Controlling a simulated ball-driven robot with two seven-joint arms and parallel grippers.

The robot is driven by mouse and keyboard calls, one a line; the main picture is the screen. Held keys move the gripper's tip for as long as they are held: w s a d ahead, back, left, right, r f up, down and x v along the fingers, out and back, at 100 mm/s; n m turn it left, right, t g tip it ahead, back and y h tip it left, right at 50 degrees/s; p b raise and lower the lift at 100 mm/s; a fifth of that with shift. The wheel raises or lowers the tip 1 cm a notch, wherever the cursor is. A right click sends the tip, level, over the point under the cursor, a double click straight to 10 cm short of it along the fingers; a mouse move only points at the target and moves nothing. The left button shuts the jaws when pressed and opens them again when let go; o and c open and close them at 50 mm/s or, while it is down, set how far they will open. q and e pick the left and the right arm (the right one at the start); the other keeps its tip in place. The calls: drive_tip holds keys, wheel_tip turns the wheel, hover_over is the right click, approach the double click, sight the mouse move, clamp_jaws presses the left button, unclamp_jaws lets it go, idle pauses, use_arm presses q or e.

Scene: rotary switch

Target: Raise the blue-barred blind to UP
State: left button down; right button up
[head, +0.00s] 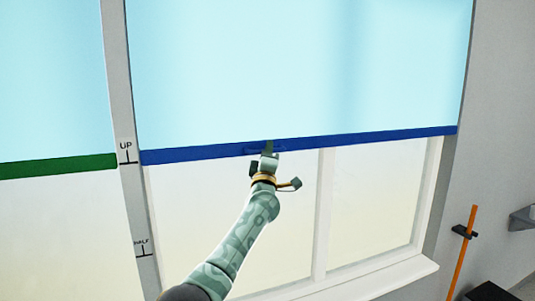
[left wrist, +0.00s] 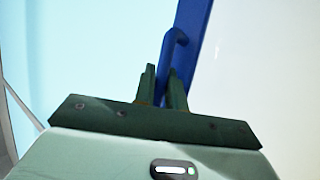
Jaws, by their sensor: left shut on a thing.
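The light-blue blind (head: 300,70) ends in a blue bar (head: 380,136) across the window. The bar's left end is a little below the level of the UP mark (head: 126,146) and close to its tick line. My left gripper (head: 268,152) is at the middle of the bar, shut on its blue handle. In the left wrist view, the two fingers (left wrist: 163,88) are on either side of the blue handle (left wrist: 173,48), which projects from the bar (left wrist: 192,20). My right gripper is not in view.
A second blind with a green bar (head: 60,167) hangs at the left, at about the same height. A HALF mark (head: 141,243) is lower on the post. An orange pole (head: 465,250) and a grey bracket (head: 523,218) are at the right. A window sill (head: 380,280) runs below.

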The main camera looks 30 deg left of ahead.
use_arm(q)
drive_tip(key=c, duration=1.7)
unclamp_jaws()
drive_tip(key=shift+r, duration=0.4)
drive_tip(key=shift+c, duration=0.2)
drive_tip(key=shift+f, duration=0.1)
drive_tip(key=v, duration=1.6)
drive_tip(key=shift+f, duration=0.2)
